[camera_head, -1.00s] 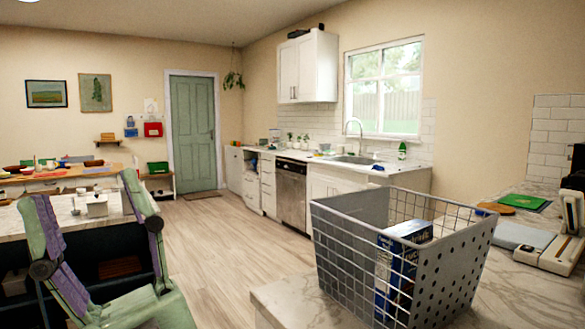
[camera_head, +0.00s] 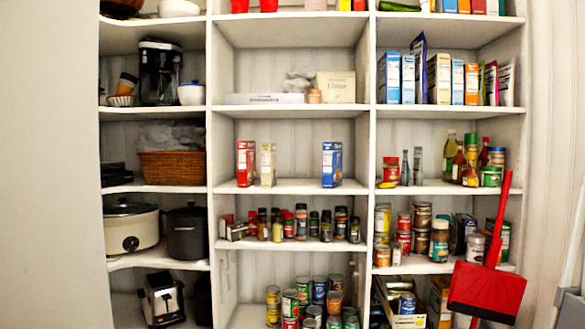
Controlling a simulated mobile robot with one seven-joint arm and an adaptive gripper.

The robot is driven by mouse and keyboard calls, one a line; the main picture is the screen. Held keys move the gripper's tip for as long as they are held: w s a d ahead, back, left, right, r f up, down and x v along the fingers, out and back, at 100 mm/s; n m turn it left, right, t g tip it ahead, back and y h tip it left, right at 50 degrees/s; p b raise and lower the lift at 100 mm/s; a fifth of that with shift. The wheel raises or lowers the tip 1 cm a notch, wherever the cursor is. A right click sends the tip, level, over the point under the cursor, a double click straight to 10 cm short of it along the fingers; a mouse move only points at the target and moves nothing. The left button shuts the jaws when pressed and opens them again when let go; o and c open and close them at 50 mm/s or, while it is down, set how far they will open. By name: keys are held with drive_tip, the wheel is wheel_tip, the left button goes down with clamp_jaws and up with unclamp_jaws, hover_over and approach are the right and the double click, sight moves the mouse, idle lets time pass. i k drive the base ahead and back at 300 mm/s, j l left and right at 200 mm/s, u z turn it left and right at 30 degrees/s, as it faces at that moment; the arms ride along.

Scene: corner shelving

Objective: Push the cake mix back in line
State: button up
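Three boxes stand upright on the middle shelf (camera_head: 300,187) of the centre bay. They are a red and white box (camera_head: 246,164), a cream-yellow box (camera_head: 268,165) close to its right, and a blue and white box (camera_head: 332,164) farther right across a gap. More upright boxes, including an orange one (camera_head: 472,83), stand in a row on the upper right shelf. My gripper is not in view.
Spice jars (camera_head: 301,222) line the shelf below, with cans (camera_head: 290,303) lower down. Bottles and jars fill the right bay. A red dustpan (camera_head: 487,290) hangs in front of the lower right shelves. A wicker basket (camera_head: 172,166) sits in the left bay. A blank wall (camera_head: 48,165) is at left.

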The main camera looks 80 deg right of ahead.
sight(332, 152)
drive_tip(key=k+z, duration=0.15)
drive_tip(key=z, duration=0.3)
drive_tip(key=k+j+z, duration=0.1)
drive_tip(key=z, duration=0.3)
drive_tip(key=k+z, duration=0.2)
drive_tip(key=z, duration=0.25)
drive_tip(key=i+z, duration=0.2)
drive_tip(key=z, duration=0.25)
drive_tip(key=i+j+z, duration=0.15)
drive_tip(key=z, duration=0.3)
drive_tip(key=i+j+z, duration=0.15)
drive_tip(key=z, duration=0.3)
drive_tip(key=j+z, duration=0.35)
drive_tip(key=i, duration=0.3)
drive_tip(key=i+j, duration=0.25)
drive_tip(key=i, duration=0.25)
drive_tip(key=i+j, duration=0.2)
drive_tip(key=i, duration=0.3)
drive_tip(key=j, duration=0.35)
drive_tip(key=i+j, duration=0.1)
drive_tip(key=j, duration=0.25)
